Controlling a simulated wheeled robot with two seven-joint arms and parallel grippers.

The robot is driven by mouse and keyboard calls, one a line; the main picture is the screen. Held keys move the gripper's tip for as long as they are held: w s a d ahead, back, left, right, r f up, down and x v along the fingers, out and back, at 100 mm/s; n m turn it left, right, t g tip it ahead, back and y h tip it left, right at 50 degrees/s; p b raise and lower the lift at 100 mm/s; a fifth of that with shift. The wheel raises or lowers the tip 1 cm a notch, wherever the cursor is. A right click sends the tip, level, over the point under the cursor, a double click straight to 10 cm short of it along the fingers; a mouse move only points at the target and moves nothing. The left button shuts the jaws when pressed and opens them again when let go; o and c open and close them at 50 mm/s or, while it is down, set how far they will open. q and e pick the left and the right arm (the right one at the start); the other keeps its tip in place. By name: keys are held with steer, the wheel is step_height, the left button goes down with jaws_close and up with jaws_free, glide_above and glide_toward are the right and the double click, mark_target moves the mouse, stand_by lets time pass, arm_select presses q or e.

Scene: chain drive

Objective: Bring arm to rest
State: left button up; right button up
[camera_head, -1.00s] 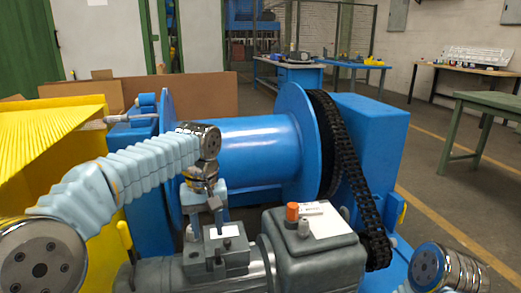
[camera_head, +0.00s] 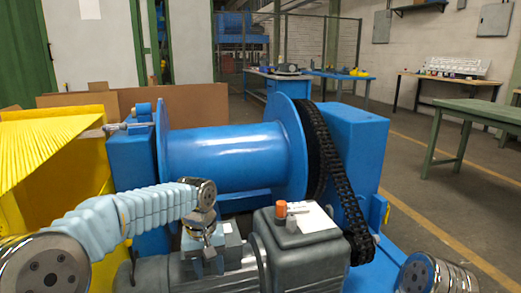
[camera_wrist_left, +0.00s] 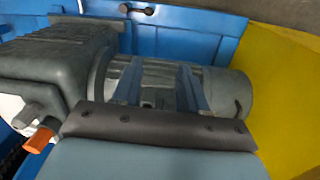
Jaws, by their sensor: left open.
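My left arm comes in from the left in the head view and bends down at the wrist. My left gripper (camera_head: 207,266) points down in front of the grey motor (camera_head: 165,270) and its small box (camera_head: 229,240). In the left wrist view its two bluish fingers (camera_wrist_left: 160,88) are apart, with nothing held between them. The motor's rounded body (camera_wrist_left: 225,92) lies behind the fingers in that view; whether they touch it I cannot tell. A silver and blue joint of my right arm shows at the lower right of the head view; its gripper does not show.
A blue drum (camera_head: 225,155) stands behind the motor, with a black chain (camera_head: 335,175) on its right running down by the grey gearbox (camera_head: 297,240). The gearbox has an orange cap (camera_head: 281,208). Yellow sheeting (camera_head: 45,150) is at left. A green table (camera_head: 475,112) stands at right.

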arm_select(q)
steer(key=s+d+f+m+h, duration=0.1)
steer(key=s+f, duration=0.2)
steer(key=f, duration=0.9)
steer(key=s+d+f+h, duration=0.1)
steer(key=s+f, duration=0.2)
steer(key=f, duration=0.9)
steer(key=s+f+h, duration=0.1)
steer(key=s+f, duration=1)
steer(key=s, duration=0.5)
steer(key=shift+s+f+t, duration=0.25)
steer(key=shift+f+t, duration=0.05)
steer(key=shift+f, duration=0.1)
steer(key=shift+a, duration=0.1)
